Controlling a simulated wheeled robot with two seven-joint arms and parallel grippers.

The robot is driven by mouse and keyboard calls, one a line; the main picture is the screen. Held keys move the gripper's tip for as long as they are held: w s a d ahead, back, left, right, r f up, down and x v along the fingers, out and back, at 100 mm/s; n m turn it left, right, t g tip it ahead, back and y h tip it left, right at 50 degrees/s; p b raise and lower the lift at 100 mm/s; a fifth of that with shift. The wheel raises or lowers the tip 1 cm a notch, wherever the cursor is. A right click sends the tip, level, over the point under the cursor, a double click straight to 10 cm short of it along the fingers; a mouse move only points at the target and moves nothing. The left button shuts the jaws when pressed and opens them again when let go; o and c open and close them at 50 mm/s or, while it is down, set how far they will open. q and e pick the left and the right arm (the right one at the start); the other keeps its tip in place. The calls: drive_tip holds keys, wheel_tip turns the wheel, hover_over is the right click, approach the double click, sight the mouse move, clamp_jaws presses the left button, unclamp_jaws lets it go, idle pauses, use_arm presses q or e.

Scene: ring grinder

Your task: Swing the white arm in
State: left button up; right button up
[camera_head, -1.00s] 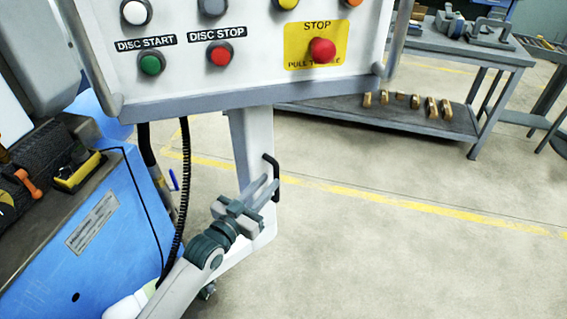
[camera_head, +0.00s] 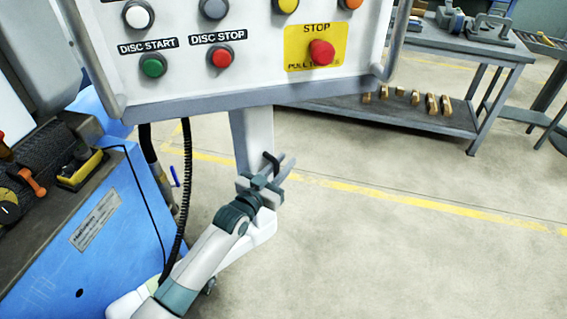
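The white arm (camera_head: 252,137) hangs below the control panel and bends toward the lower left, partly behind my own arm. A black handle (camera_head: 269,159) is on its right side; its lower part is hidden by my gripper. My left gripper (camera_head: 280,169) is at this handle. Its two fingers look spread apart, with the handle's top showing beside them. I cannot tell whether they touch the handle. My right gripper is not in view.
The control panel (camera_head: 265,75) with several buttons and a red stop knob (camera_head: 321,52) fills the top. A blue machine (camera_head: 60,265) stands at left, with black hoses (camera_head: 184,190) beside it. A grey bench (camera_head: 440,45) is at the back right. Floor at right is clear.

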use_arm(q)
clamp_jaws()
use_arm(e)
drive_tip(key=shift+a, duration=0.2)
